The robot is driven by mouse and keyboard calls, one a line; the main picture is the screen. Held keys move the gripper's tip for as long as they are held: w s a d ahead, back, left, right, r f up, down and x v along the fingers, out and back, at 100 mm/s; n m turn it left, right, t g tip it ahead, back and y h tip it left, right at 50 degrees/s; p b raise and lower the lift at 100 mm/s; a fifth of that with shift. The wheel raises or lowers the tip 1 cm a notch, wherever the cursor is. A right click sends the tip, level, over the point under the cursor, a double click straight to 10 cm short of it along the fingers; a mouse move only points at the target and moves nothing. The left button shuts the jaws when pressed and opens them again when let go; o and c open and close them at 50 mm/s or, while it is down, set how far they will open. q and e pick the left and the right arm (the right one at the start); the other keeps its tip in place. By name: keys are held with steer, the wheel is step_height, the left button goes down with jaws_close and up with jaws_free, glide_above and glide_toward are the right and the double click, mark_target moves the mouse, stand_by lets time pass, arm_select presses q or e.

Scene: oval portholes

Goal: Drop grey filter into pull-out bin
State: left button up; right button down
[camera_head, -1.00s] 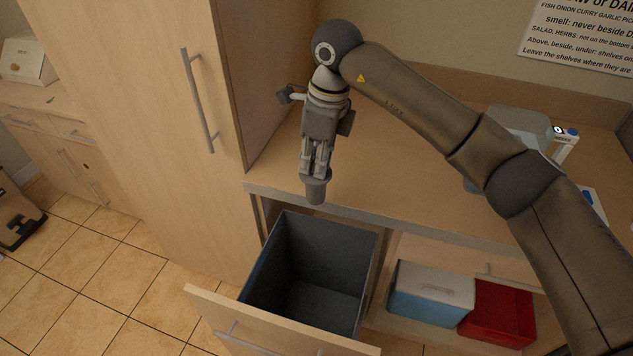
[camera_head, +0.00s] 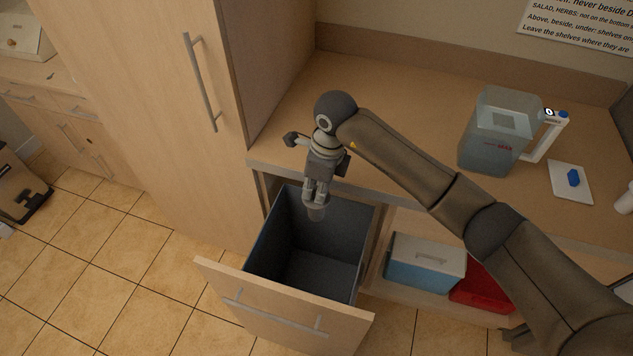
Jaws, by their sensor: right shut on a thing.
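The grey filter (camera_head: 316,213) is a small dark grey cup-like piece. My right gripper (camera_head: 315,201) is shut on it and points down, with the filter below its fingertips. The filter shows against the inside of the pull-out bin (camera_head: 270,232), at its back part; its exact height relative to the rim is hard to tell. The bin is a dark grey open box in a pulled-out drawer with a wooden front (camera_head: 285,312). The part of the bin floor that shows looks empty.
The counter (camera_head: 400,110) lies behind the bin, its front edge close to my right arm. On it stand a water jug (camera_head: 492,135) and a white card with a blue piece (camera_head: 573,178). A blue box (camera_head: 425,265) and red box (camera_head: 480,289) sit on the lower shelf.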

steer(key=shift+f+b, duration=0.35)
steer(key=shift+f, duration=0.8)
steer(key=c, duration=1.4)
jaws_free()
steer(key=shift+o, duration=0.2)
step_height(320, 180, up, 12)
steer(key=d, duration=0.1)
steer(key=shift+s+d, duration=0.25)
steer(key=shift+d, duration=0.1)
steer(key=shift+f, duration=0.1)
